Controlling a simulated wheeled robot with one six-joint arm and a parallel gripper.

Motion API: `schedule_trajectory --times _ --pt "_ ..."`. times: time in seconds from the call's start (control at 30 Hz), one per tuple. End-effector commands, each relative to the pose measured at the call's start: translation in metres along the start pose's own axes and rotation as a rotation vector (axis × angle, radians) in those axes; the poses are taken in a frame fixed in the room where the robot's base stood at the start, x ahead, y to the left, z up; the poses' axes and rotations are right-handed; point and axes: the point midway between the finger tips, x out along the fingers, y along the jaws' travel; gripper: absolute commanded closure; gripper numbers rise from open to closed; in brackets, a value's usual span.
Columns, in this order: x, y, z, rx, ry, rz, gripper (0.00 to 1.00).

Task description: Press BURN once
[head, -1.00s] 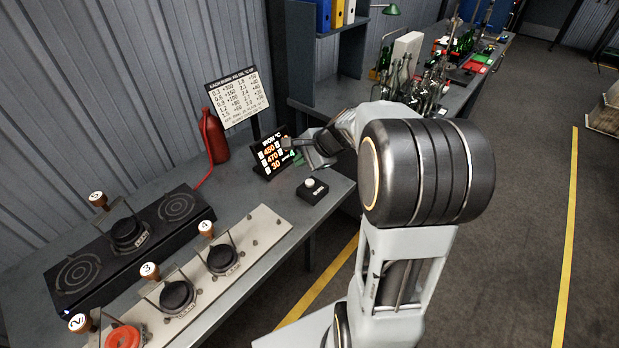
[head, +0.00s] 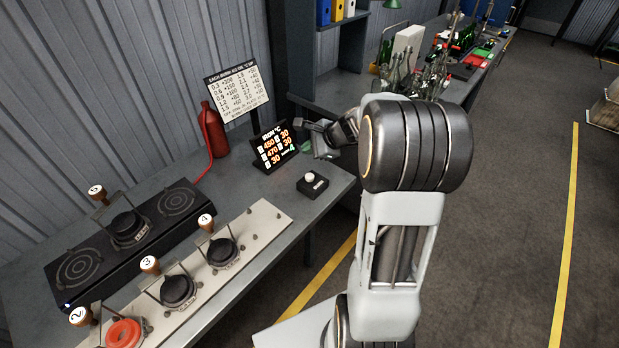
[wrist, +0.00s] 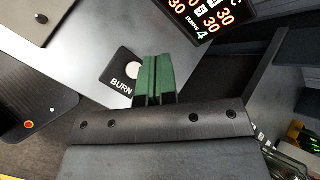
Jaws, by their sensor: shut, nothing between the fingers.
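The BURN button box (head: 313,186) is small and black with a white round button (head: 309,176) on top. It sits near the right front edge of the grey bench. In the wrist view the BURN box (wrist: 112,82) lies left of my fingers, its button (wrist: 127,56) partly visible. My gripper (head: 303,125) is shut and empty, raised above and behind the box, beside the display. Its green finger pads (wrist: 153,78) are together and cover the box's right side in the wrist view. The iron display (head: 272,147) shows temperatures, and BURNS 4 in the wrist view.
A chart (head: 238,92) stands behind the display, with a red bottle (head: 213,130) to its left. A black two-ring hotplate (head: 78,268) and a metal rail (head: 262,222) with numbered irons fill the left bench. A bench with bottles stands at the back right.

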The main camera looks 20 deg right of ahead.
Motion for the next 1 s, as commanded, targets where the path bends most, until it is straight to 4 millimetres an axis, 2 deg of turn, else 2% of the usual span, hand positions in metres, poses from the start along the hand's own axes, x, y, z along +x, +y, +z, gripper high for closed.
schedule_trajectory --times 0.53,1.0 --pt "0.048 0.035 -0.035 0.001 0.0 0.001 1.0" --pt "0.053 0.039 -0.039 0.0 0.0 0.001 1.0"
